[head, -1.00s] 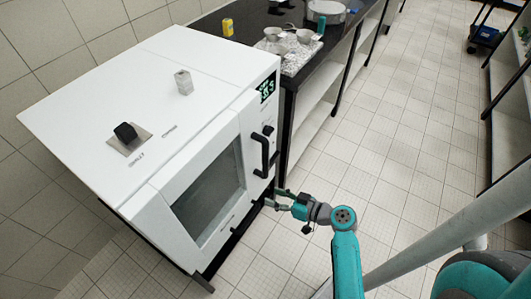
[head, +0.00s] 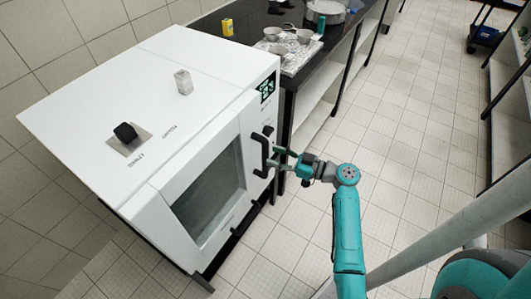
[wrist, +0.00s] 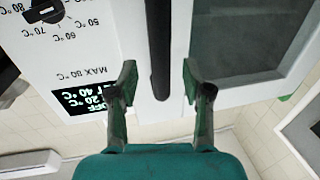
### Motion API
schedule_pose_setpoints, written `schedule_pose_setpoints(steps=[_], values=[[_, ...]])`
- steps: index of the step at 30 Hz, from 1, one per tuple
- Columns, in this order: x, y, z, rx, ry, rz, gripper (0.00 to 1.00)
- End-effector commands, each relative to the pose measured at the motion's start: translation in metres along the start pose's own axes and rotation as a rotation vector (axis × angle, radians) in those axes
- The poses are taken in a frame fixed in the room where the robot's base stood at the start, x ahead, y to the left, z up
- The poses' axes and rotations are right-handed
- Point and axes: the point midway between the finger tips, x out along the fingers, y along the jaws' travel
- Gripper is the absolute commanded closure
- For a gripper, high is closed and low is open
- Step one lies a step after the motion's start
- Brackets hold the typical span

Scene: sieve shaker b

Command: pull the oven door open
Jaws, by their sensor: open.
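The white oven (head: 165,85) stands at the left of the head view. Its door (head: 243,150) has a dark window (head: 208,192) and looks shut. The black door handle (head: 264,150) is an upright bar near the door's right edge. My gripper (head: 275,158) is at the handle, coming from the right. In the wrist view the handle (wrist: 158,50) runs down between the two fingers of my open gripper (wrist: 159,78), with a gap on each side. Whether the fingers reach fully around the bar is unclear.
A dark-topped bench (head: 315,55) with metal bowls and a foil-covered tray (head: 287,58) stands right of the oven. A small pale block (head: 183,82) and a black knob (head: 126,132) are on the oven top. The tiled floor (head: 400,130) in front is clear.

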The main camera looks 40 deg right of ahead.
Motion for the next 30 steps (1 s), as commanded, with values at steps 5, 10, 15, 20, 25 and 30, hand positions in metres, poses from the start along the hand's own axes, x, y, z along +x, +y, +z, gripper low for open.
schedule_pose_setpoints(steps=[5,10,15,20,25,30], values=[[0.025,-0.001,0.0,0.0,0.0,-0.003,0.51],[0.037,0.0,0.0,0.0,-0.001,-0.001,0.51],[0.04,0.0,0.0,0.0,-0.001,0.001,0.51],[0.04,0.0,0.0,0.0,-0.001,0.001,0.51],[0.039,0.0,0.0,0.0,-0.001,0.001,0.93],[0.039,0.0,0.0,0.0,-0.001,0.001,1.0]])
